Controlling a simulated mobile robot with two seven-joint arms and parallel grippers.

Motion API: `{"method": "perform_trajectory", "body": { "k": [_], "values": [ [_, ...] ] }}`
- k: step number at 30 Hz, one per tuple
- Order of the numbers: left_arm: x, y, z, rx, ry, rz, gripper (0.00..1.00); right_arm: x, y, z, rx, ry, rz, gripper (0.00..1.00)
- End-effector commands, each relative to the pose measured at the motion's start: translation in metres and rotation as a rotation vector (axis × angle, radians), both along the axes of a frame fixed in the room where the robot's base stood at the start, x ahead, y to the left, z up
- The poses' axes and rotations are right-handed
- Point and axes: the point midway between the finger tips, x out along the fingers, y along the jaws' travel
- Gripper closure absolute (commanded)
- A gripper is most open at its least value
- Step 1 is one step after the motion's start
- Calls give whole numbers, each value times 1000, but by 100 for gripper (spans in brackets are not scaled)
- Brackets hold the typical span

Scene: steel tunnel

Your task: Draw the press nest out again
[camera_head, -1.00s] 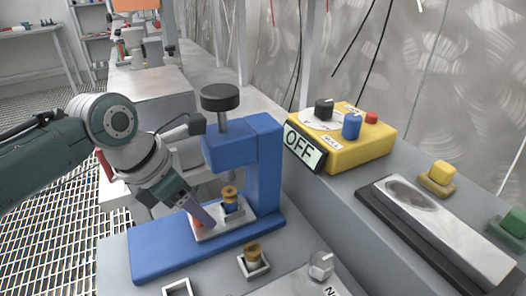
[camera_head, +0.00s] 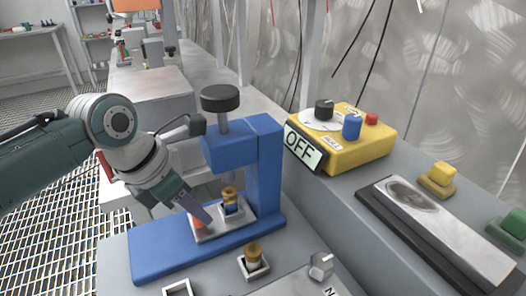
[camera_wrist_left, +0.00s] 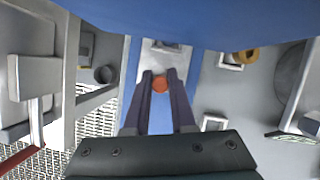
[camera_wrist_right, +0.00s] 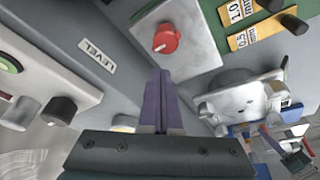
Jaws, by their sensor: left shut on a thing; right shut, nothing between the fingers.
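The press nest (camera_head: 208,235) is a pale plate on the blue base of the blue press (camera_head: 263,165). My right gripper (camera_wrist_right: 161,72) is shut and empty, away from the press and outside the head view.
A brass piece in a pale holder (camera_head: 253,262) stands in front of the press. A yellow control box with an OFF display (camera_head: 304,149) is to its right. Near my right gripper are a red knob on a pale plate (camera_wrist_right: 166,40) and a LEVEL label (camera_wrist_right: 97,55).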

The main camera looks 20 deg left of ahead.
Motion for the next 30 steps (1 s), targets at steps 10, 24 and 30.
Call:
{"method": "perform_trajectory", "body": {
  "k": [10, 24, 30],
  "values": [
    [0, 0, 0, 0, 1, 0, 100, 0, 0, 0, 0, 0, 0, 100],
    [0, 1, 3, -2, 0, 1, 100, 0, 0, 6, 0, 0, 0, 100],
    [-4, 17, 14, -1, -7, 16, 100, 0, 0, 46, 0, 1, 0, 100]
  ]
}}
